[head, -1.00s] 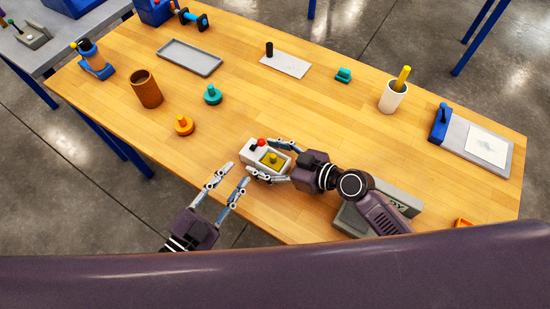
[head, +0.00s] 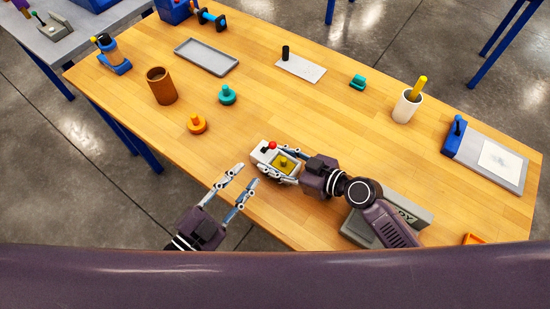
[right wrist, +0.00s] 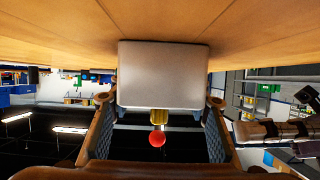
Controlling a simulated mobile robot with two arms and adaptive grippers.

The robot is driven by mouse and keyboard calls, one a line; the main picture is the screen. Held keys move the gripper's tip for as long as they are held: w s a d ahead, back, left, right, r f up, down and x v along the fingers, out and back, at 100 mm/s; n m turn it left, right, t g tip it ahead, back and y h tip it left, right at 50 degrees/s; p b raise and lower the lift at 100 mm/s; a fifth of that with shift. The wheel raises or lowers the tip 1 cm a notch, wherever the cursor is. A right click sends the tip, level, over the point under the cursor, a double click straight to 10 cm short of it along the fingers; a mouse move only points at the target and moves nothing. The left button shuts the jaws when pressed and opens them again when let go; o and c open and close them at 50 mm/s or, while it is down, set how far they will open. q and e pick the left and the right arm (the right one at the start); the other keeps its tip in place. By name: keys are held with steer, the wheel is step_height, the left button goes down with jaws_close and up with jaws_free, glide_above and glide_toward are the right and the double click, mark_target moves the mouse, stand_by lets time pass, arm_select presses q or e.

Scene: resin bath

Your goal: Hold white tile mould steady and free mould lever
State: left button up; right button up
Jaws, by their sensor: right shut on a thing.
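The white tile mould (head: 259,155) sits near the front edge of the wooden table, with a yellow piece (head: 284,163) in its recess. Its lever has a red ball knob (head: 273,145) at the mould's far-left end. My right gripper (head: 274,163) is shut on the mould, one finger along each side. In the right wrist view the mould's pale face (right wrist: 163,75) fills the space between the fingers, with the red knob (right wrist: 157,139) below it. My left gripper (head: 247,175) is open and empty, left of and in front of the mould, fingers pointing towards it.
An orange knobbed piece (head: 196,124), a teal one (head: 227,95) and a brown cup (head: 161,86) stand beyond, to the left. A grey block with lettering (head: 414,214) lies by my right arm. The table middle is clear behind the mould.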

arm_select(q)
steer(key=shift+w, duration=0.15)
steer(key=c, duration=0.3)
steer(key=shift+n+y, duration=0.4)
steer(key=shift+y, duration=0.4)
steer(key=w, duration=0.2)
steer(key=w+r, duration=0.1)
steer(key=w, duration=0.2)
steer(key=w+d, duration=0.1)
steer(key=w, duration=0.2)
steer(key=shift+w+r, duration=0.2)
steer(key=shift+w, duration=0.05)
jaws_close()
steer(key=w+d+r+n+g, duration=0.1)
steer(key=w+d+r+g, duration=0.25)
steer(key=d, duration=0.55)
steer(key=w+d+r+g, duration=0.2)
steer(key=w+d+r, duration=0.15)
steer(key=d, duration=0.45)
steer(key=s+d+m+g+y, duration=0.2)
steer(key=s+g+y, duration=0.2)
steer(key=s+g, duration=0.15)
steer(key=s+a+r+y, duration=0.2)
steer(key=a+y, duration=0.2)
steer(key=a, duration=0.3)
steer(key=shift+a+r, duration=0.2)
steer(key=shift+r, duration=0.1)
